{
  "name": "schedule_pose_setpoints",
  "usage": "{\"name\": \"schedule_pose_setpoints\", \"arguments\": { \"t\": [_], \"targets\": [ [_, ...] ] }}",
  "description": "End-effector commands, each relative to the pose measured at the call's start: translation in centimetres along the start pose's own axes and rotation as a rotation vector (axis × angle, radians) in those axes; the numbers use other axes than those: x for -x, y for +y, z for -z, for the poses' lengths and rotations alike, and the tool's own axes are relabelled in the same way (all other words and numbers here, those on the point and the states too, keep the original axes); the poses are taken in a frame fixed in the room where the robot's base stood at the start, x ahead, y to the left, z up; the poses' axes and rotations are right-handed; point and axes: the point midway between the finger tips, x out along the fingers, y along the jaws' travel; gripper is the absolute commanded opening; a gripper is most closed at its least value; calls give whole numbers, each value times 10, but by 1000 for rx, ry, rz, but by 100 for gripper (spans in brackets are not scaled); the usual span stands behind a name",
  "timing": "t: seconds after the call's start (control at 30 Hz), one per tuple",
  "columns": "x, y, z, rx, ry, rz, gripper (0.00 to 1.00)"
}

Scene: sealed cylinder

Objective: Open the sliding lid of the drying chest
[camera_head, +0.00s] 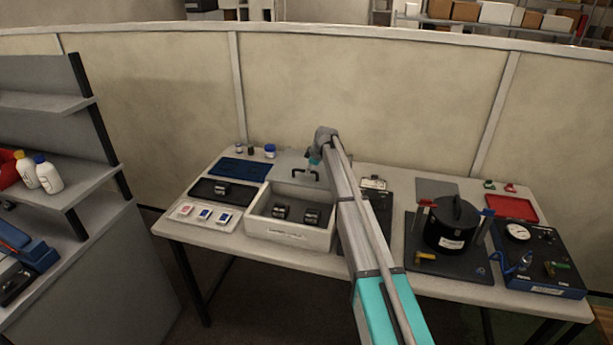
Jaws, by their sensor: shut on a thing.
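The drying chest (290,234) is a pale open-topped box at the middle left of the table. Its grey sliding lid (288,163) lies toward the back, clear of most of the opening. Two dark blocks (281,211) show inside the chest. A black bar handle (294,176) stands on the lid. My gripper (314,172) is at the right end of this handle, shut on it; the fingers are small and partly hidden by my arm.
Left of the chest are a blue mat (241,168), a dark tray (208,190) and a card tray (190,221). Small jars (270,151) stand behind. Right of my arm are a black cylinder (452,222) on a dark plate and a gauge box (540,260).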

Motion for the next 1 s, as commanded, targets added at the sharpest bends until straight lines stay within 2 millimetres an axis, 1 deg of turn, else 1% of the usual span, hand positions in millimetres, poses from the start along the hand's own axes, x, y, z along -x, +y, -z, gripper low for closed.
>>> {"name": "schedule_pose_setpoints", "arguments": {
  "t": [0.1,0.37,0.4,0.47,0.5,0.57,1.0],
  "targets": [
    [-1,4,-1,0,-2,1,0],
    [0,3,-1,1,-2,1,0],
    [0,3,-1,1,-2,1,25],
    [0,3,-1,1,-2,1,36],
    [0,3,-1,0,-1,1,44],
    [0,3,-1,0,-1,1,54],
    [0,1,0,0,0,1,54]
  ]
}}
